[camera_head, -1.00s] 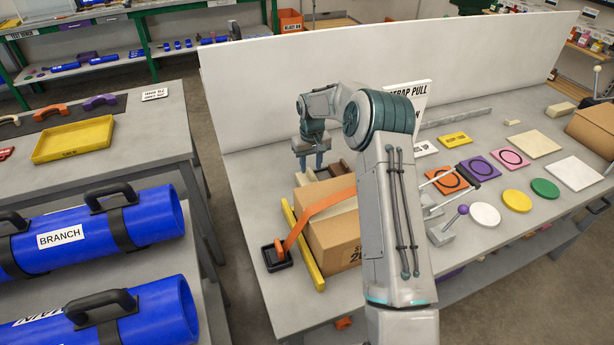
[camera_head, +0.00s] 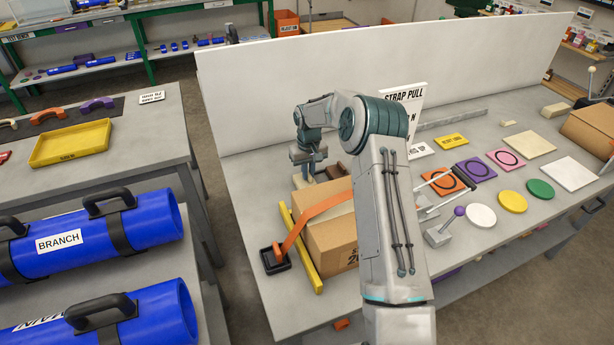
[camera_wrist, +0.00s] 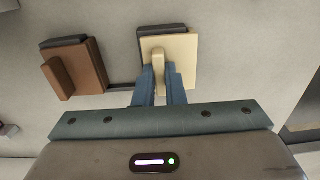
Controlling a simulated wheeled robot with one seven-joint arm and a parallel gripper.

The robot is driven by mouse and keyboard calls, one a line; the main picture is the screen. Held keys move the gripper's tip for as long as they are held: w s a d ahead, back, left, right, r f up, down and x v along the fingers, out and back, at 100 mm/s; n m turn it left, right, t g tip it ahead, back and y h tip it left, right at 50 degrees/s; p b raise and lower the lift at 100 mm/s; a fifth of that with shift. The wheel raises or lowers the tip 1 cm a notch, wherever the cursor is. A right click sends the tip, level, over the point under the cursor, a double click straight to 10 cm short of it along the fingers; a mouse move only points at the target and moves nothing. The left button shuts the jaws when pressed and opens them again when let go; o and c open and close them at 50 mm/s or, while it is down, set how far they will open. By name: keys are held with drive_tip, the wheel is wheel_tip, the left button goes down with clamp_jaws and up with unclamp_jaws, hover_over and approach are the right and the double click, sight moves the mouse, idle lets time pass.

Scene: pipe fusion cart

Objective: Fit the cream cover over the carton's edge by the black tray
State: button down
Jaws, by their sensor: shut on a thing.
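The cream cover (camera_wrist: 184,61) is a flat plate with a raised rib. In the wrist view it sits over a dark grey block, at the fingertips of my gripper (camera_wrist: 160,72), which is shut on the rib. In the head view my gripper (camera_head: 306,168) is low over the table behind the carton (camera_head: 334,244). The strap's end lies in the small black tray (camera_head: 289,264), left of the carton. The cover is mostly hidden in the head view.
A brown cover (camera_wrist: 83,66) rests on a similar dark block left of the cream one. A yellow bar (camera_head: 306,252) runs between tray and carton. A white panel (camera_head: 260,95) backs the table. Discs, mats and a lever fixture (camera_head: 440,234) stand right of my arm.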

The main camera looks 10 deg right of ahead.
sight(307, 183)
wheel_tip(307, 183, up, 9)
drive_tip(key=shift+f+b, duration=0.15)
drive_tip(key=shift+b, duration=1.05)
drive_tip(key=s+a+r+b, duration=0.1)
drive_tip(key=s+r, duration=0.5)
drive_tip(key=s, duration=0.6)
drive_tip(key=s+a+r+b, duration=0.15)
drive_tip(key=s+r, duration=0.45)
drive_tip(key=s, duration=0.6)
drive_tip(key=shift+a+f+b, duration=0.1)
drive_tip(key=shift+f+b, duration=3)
drive_tip(key=shift+f, duration=1.4)
drive_tip(key=c, duration=1.4)
unclamp_jaws()
drive_tip(key=shift+c, duration=0.2)
drive_tip(key=shift+r, duration=0.1)
